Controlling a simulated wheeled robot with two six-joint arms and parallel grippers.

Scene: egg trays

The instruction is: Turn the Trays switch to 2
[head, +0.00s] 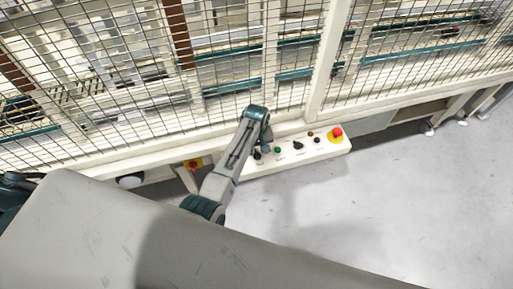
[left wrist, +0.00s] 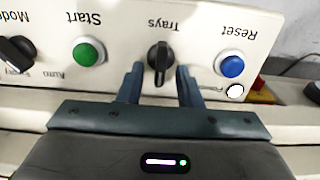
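The Trays switch (left wrist: 160,62) is a black rotary knob on the cream control panel (left wrist: 120,25), under the upside-down label "Trays" in the left wrist view. Its grip stands nearly upright in that view; I cannot read its position numbers. My left gripper (left wrist: 161,78) is open, with one teal finger on each side of the knob and small gaps between. In the head view the left gripper (head: 262,149) is over the left part of the panel (head: 323,150), partly hiding the knobs there. My right gripper is not in view.
The green Start button (left wrist: 89,52) and blue Reset button (left wrist: 230,65) flank the switch. The black Mode knob (left wrist: 16,53) is farther left. A red emergency stop (head: 337,131) is at the panel's right end. Mesh fencing (head: 240,60) rises behind; the floor (head: 400,200) in front is clear.

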